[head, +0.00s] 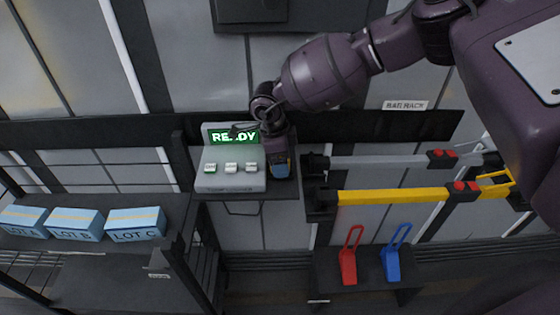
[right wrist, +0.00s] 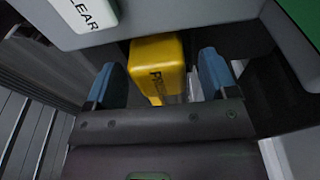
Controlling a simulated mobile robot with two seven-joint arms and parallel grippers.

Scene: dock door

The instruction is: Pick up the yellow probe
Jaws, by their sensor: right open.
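The yellow probe (right wrist: 158,64), with partly readable dark lettering, shows in the right wrist view. It sits beside the grey console and lies between the two blue fingertips of my right gripper (right wrist: 160,80). The jaws are open, with a gap visible on each side of the probe. In the head view my right gripper (head: 280,168) points down at the right side of the console (head: 230,183) and hides most or all of the probe. My left gripper is not in view.
The console has a green READY display (head: 234,136) and several buttons. To the right are a grey bar (head: 380,161) and a yellow bar (head: 390,196) on a rack. A red chock (head: 349,265) and a blue chock (head: 392,264) stand below. Blue lot boxes (head: 75,224) sit left.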

